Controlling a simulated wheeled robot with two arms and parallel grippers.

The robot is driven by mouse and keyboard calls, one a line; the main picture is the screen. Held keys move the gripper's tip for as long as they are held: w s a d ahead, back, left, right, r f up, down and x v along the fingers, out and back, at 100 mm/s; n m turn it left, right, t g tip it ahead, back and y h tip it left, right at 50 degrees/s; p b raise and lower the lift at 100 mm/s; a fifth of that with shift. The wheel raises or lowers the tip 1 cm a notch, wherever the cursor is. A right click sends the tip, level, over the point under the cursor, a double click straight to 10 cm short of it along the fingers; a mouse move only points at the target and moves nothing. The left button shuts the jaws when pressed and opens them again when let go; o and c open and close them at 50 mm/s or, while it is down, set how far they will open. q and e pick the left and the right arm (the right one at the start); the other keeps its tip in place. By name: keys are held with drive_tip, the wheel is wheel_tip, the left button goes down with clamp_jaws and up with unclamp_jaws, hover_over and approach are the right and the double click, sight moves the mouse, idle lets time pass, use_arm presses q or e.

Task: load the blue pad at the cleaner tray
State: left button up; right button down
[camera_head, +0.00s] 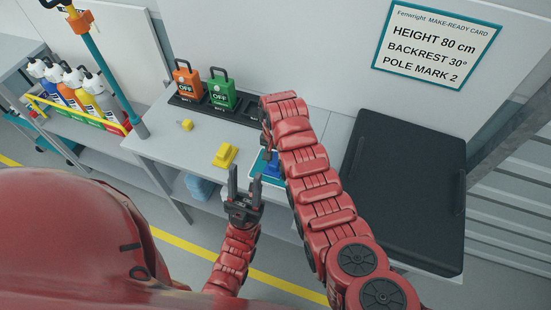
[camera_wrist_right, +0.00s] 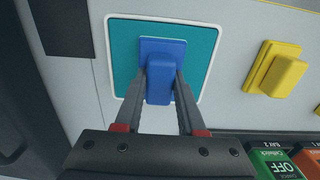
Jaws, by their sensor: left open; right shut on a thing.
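The blue pad (camera_wrist_right: 163,48) is a flat square with a raised grip block. My right gripper (camera_wrist_right: 161,88) is shut on that block, one finger on each side. The pad is over the teal cleaner tray (camera_wrist_right: 124,50) with its white rim, inside the rim; I cannot tell if it touches the tray's surface. My left gripper (camera_head: 245,178) is open and empty, in front of the tray near the bench's front edge.
A yellow pad (camera_head: 225,156) and a small yellow block (camera_head: 186,125) are on the bench left of the tray. Orange (camera_head: 188,80) and green (camera_head: 222,92) OFF units stand behind. A dark panel (camera_head: 405,190) lies at right; a caddy of bottles (camera_head: 78,110) is at left.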

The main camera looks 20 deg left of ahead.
sight(276, 159)
drive_tip(key=shift+r+p, duration=0.55)
drive_tip(key=shift+r, duration=0.65)
drive_tip(key=shift+r+p, duration=0.3)
drive_tip(key=shift+r, duration=1.95)
